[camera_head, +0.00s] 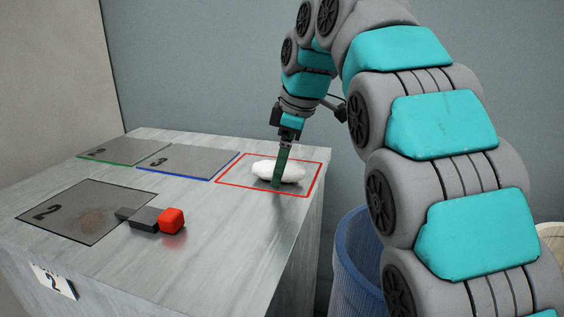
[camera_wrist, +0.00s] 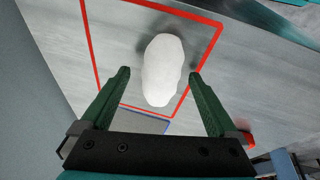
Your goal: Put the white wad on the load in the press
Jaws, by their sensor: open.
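The white wad (camera_head: 265,170) is a rounded, lumpy oblong lying inside a red-outlined square (camera_head: 310,187) on the grey table top. It also shows in the wrist view (camera_wrist: 163,72), lengthwise between the fingers. My gripper (camera_head: 279,186) points down at the wad, and one green finger covers part of it in the head view. In the wrist view my gripper (camera_wrist: 160,76) is open, with a finger on each side of the wad and a visible gap on both sides. I cannot make out a press or its load in these views.
The grey table (camera_head: 215,225) also bears a green-edged plate (camera_head: 125,150), a blue-edged plate (camera_head: 205,160) and a dark plate marked 2 (camera_head: 75,205). A dark bar with a red knob (camera_head: 172,220) lies beside that plate. A blue bin (camera_head: 360,255) stands right of the table.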

